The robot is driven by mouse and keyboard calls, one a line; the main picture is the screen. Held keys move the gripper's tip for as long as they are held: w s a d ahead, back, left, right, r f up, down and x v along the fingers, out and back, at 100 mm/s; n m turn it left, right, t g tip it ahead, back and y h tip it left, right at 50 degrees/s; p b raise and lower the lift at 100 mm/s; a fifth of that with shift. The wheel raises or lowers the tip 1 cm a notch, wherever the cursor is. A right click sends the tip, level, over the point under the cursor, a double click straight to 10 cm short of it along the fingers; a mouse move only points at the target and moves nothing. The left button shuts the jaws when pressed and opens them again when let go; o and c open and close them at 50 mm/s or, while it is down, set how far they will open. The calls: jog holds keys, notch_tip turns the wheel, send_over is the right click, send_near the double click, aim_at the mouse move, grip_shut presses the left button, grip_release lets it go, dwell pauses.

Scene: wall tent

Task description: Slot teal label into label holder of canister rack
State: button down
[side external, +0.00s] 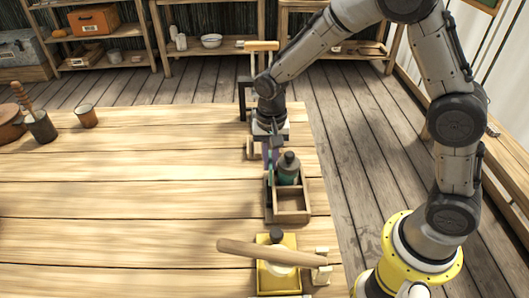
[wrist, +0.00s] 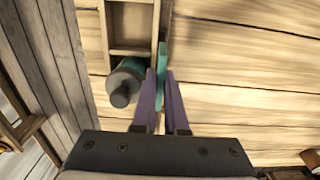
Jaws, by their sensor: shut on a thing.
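The canister rack (side external: 291,217) is a wooden box with compartments on the table, near its right edge. It also shows at the top of the wrist view (wrist: 131,53). A dark teal canister (side external: 288,170) with a dark cap stands in the rack's back compartment; the wrist view shows it too (wrist: 125,80). My gripper (wrist: 160,73) has purple fingers, shut on the thin teal label (wrist: 162,50). The label is upright along the rack's long side wall, very close to it; I cannot tell whether they touch. The label holder is not clearly visible.
A yellow tray (side external: 279,281) with a long wooden handle (side external: 270,252) across it lies in front of the rack. A dark upright stand (side external: 243,98) rises behind my gripper. A pot, a utensil cup (side external: 42,127) and a brown cup (side external: 86,116) stand far left. The table's middle is clear.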

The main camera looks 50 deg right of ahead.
aim_at(270, 173)
dwell(0.3)
jog(key=shift+f, duration=2.3)
jog(key=shift+f, duration=1.4)
dwell(0.8)
grip_release()
dwell(0.5)
dwell(0.5)
jog(key=shift+r, duration=4.5)
